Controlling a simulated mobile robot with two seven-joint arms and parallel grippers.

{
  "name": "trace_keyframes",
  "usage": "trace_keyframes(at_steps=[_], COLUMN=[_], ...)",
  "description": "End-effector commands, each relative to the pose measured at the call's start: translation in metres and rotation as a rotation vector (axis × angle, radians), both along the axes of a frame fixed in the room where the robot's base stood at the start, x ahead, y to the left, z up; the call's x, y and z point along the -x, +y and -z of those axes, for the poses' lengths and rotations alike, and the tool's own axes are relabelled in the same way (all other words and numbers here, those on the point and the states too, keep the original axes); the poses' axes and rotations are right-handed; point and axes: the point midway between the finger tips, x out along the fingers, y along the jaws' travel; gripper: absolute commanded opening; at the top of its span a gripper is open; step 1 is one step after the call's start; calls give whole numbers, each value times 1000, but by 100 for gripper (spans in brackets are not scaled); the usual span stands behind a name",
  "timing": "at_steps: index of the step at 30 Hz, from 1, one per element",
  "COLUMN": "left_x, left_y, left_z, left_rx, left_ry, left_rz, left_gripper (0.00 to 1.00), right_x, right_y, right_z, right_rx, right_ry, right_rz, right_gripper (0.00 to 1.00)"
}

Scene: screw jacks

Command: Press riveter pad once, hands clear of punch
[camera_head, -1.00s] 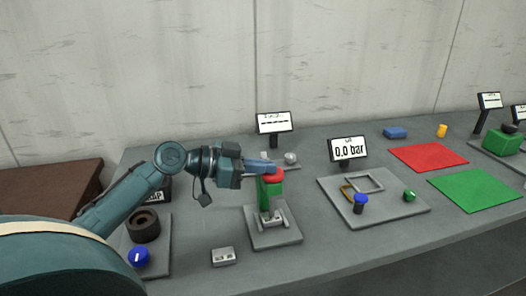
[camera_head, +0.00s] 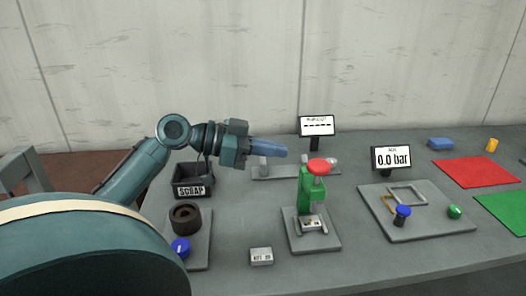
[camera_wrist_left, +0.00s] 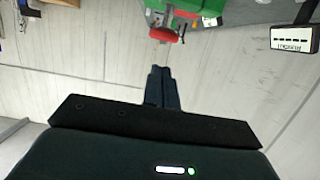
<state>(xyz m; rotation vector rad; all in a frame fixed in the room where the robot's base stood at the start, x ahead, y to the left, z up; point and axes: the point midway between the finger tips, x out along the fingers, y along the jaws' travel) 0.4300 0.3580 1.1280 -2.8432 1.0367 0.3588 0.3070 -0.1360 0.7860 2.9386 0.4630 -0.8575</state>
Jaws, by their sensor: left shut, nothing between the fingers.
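The riveter is a green press (camera_head: 306,190) on a grey base plate (camera_head: 296,241), with a round red pad (camera_head: 319,167) on top. A small metal part (camera_head: 311,222) sits at the foot of the press, under the punch area. My left gripper (camera_head: 284,151) is shut and empty, to the left of the red pad and slightly above it, apart from it. In the left wrist view the shut fingers (camera_wrist_left: 161,72) point toward the red pad (camera_wrist_left: 163,35), with a gap between. My right gripper is not in view.
A display (camera_head: 317,125) stands behind the press. A scrap bin (camera_head: 192,180), a dark ring (camera_head: 186,218) and a blue knob (camera_head: 181,248) are left. A small labelled block (camera_head: 261,256) lies in front. A gauge reading 0.0 bar (camera_head: 391,158) and its plate (camera_head: 420,229) are right.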

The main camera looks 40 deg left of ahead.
Motion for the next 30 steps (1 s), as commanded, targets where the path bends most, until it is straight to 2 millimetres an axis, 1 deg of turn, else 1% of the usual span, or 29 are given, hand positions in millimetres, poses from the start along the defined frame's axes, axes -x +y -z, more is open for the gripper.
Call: trace_keyframes(at_steps=[3, 8, 21, 30], left_x=[9, 14, 14, 14], left_y=[8, 12, 12, 12], left_z=[-2, -5, -6, -6], left_rx=[2, 1, 1, 1], left_ry=[-1, -2, -2, -2], left_rz=[-1, -1, -1, -1], left_gripper=[0, 0, 0, 0], right_x=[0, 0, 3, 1], right_y=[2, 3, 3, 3], right_z=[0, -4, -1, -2], right_rx=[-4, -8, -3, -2], right_ry=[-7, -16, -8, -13], right_rz=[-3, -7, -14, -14], right_gripper=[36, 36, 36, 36])
